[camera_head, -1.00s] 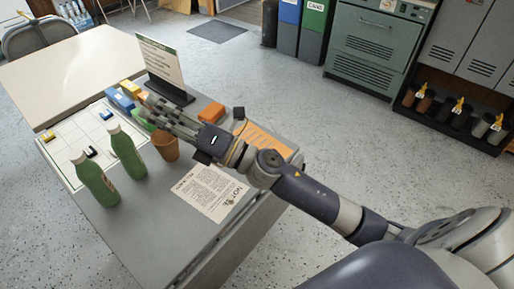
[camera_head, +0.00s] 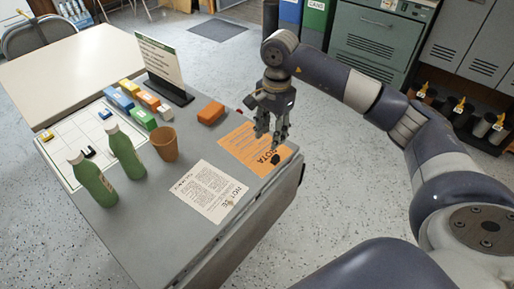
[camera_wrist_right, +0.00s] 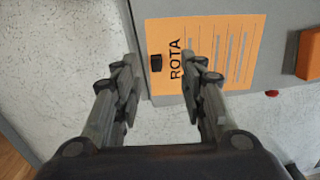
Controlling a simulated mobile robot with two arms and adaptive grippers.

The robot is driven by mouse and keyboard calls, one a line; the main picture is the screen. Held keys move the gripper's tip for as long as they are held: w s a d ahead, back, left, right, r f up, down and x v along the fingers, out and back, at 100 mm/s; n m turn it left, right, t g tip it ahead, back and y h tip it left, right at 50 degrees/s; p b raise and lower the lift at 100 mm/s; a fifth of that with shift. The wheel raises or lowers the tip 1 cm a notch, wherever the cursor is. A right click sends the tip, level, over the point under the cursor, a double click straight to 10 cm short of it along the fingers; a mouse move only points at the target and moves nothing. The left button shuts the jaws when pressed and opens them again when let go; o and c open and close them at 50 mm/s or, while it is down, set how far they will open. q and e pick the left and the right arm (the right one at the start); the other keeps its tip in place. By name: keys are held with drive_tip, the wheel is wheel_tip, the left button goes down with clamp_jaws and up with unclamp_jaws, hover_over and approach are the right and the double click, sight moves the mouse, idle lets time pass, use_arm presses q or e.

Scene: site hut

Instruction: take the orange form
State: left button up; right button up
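The orange form (camera_head: 238,146), headed ROTA, lies flat on the grey table (camera_head: 205,232) by its right edge. A small black object (camera_head: 275,159) is at its ROTA end. My right gripper (camera_head: 271,138) points down over that end, its fingers apart and empty. In the right wrist view, the orange form (camera_wrist_right: 232,60) lies beyond the open fingers (camera_wrist_right: 158,80), with the small black object (camera_wrist_right: 155,63) between their tips. I cannot tell how high the fingertips are above the paper. My left gripper is not in view.
A white printed notice (camera_head: 208,190) lies beside the form. An orange block (camera_head: 211,112), a brown cup (camera_head: 165,143), two green bottles (camera_head: 124,150), coloured blocks, a white grid board (camera_head: 62,145) and a standing sign (camera_head: 160,62) share the table. Open floor lies to the right.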

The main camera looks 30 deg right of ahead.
hover_over(274, 158)
drive_tip(key=shift+h, duration=0.3)
wheel_tip(274, 158, down, 5)
drive_tip(key=shift+a+r, duration=0.1)
drive_tip(key=shift+r, duration=0.1)
drive_tip(key=shift+f+p, duration=0.7)
drive_tip(key=shift+f, duration=2.25)
clamp_jaws()
